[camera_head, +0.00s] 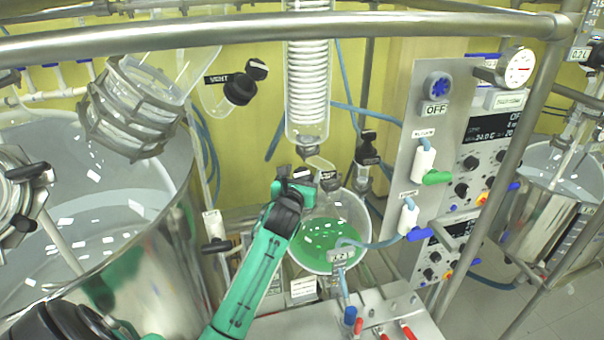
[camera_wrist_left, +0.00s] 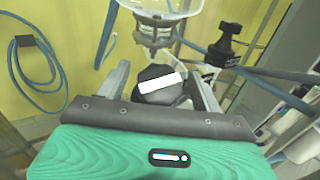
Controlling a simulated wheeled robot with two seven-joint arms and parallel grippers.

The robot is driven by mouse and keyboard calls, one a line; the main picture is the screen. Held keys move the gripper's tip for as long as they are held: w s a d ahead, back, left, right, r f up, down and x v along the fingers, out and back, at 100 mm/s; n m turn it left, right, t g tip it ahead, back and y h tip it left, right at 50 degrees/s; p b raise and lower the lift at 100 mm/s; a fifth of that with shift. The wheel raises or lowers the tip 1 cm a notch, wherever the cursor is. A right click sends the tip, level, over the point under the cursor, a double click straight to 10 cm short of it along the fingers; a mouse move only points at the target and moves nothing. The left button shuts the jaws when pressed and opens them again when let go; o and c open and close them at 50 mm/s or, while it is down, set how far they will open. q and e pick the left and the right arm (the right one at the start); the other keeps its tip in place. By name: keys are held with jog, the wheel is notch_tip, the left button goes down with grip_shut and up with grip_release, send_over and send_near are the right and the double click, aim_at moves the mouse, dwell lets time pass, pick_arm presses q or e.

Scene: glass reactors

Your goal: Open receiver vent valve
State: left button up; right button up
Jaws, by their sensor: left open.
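The round glass receiver (camera_head: 345,215) holds green liquid and hangs below the coiled glass condenser (camera_head: 308,75). A dark knob with a white stripe (camera_wrist_left: 158,86) is in the left wrist view, just below the clear glass neck. I cannot read a label on it. My left gripper (camera_head: 304,176) is at the top of the receiver, and it is also in the wrist view (camera_wrist_left: 161,75). Its jaws are open, one on each side of the knob, with no clear contact. In the head view the gripper partly hides the knob. My right gripper is out of view.
A black-capped port (camera_head: 240,88) labelled VENT is at upper left. Another black-handled valve (camera_head: 367,150) is right of the receiver. The control panel (camera_head: 432,140) stands further right. A steel rail (camera_head: 200,32) crosses above, and a large steel vessel (camera_head: 165,255) fills the left.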

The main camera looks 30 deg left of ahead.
pick_arm(q)
jog(key=c, duration=1)
jog(key=shift+n+y, duration=0.4)
jog(key=shift+y, duration=0.1)
